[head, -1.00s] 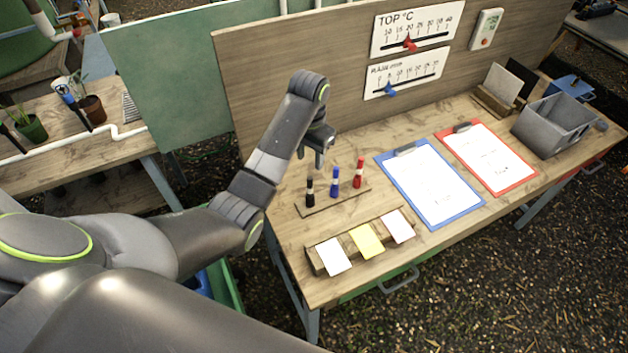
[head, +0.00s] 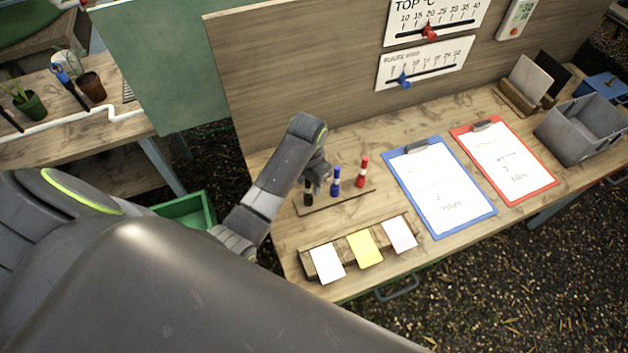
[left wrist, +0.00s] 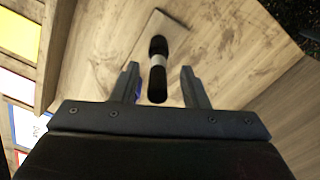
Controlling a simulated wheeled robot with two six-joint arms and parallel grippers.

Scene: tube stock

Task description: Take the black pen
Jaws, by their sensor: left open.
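The black pen (head: 308,194) stands upright at the left end of a thin wooden strip (head: 343,199) on the table. My left gripper (head: 314,184) is right at its upper part, coming down from above and behind it. In the left wrist view the black pen (left wrist: 157,70), with a pale band, lies between the two open fingers (left wrist: 160,85), without visible contact. The blue pen (head: 335,182) and the red pen (head: 361,172) stand upright to its right on the same strip. A bit of blue shows behind a finger in the left wrist view. My right gripper is not seen.
A card rack with white, yellow and pink cards (head: 364,248) stands in front of the pens. A blue clipboard (head: 468,227) and a red clipboard (head: 515,200) lie to the right. An upright wooden board (head: 300,80) stands behind. A grey bin (head: 570,150) is at the far right.

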